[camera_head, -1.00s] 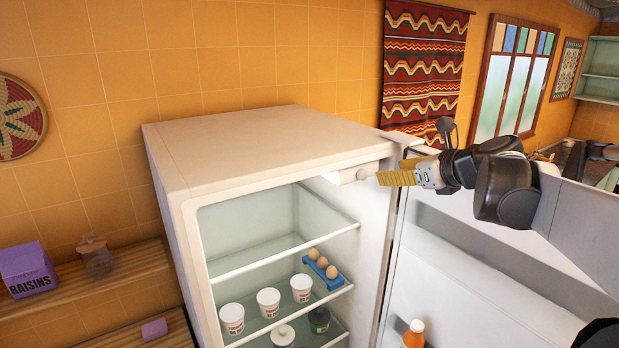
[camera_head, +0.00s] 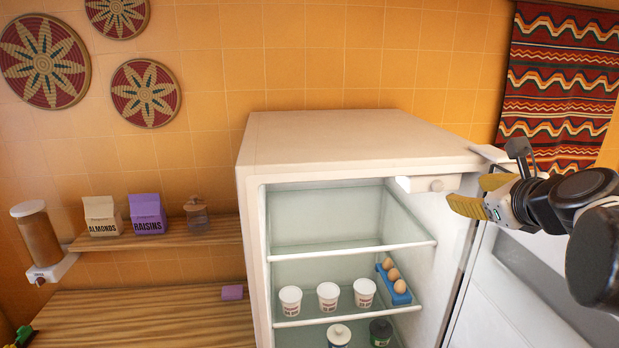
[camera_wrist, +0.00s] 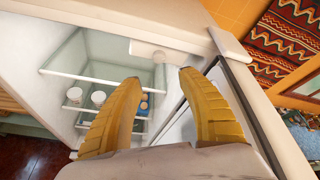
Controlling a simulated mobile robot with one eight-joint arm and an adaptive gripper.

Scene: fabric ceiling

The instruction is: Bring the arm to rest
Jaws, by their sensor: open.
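My gripper (camera_head: 470,195) is at the right in the head view, in front of the upper right part of the open fridge (camera_head: 350,140). Its yellow fingers point left. In the wrist view my gripper (camera_wrist: 157,85) has its two fingers apart with nothing between them. The fridge interior shows beyond and between the fingers. The open fridge door (camera_head: 510,290) is below and behind my arm at the right.
Fridge shelves hold white tubs (camera_head: 328,296), a blue egg holder (camera_head: 399,291) and jars (camera_head: 381,331). On the left, a wooden shelf (camera_head: 165,242) carries an almonds bag (camera_head: 102,216), a raisins bag (camera_head: 148,214) and a glass jar (camera_head: 196,214). A dispenser (camera_head: 38,240) hangs beside it.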

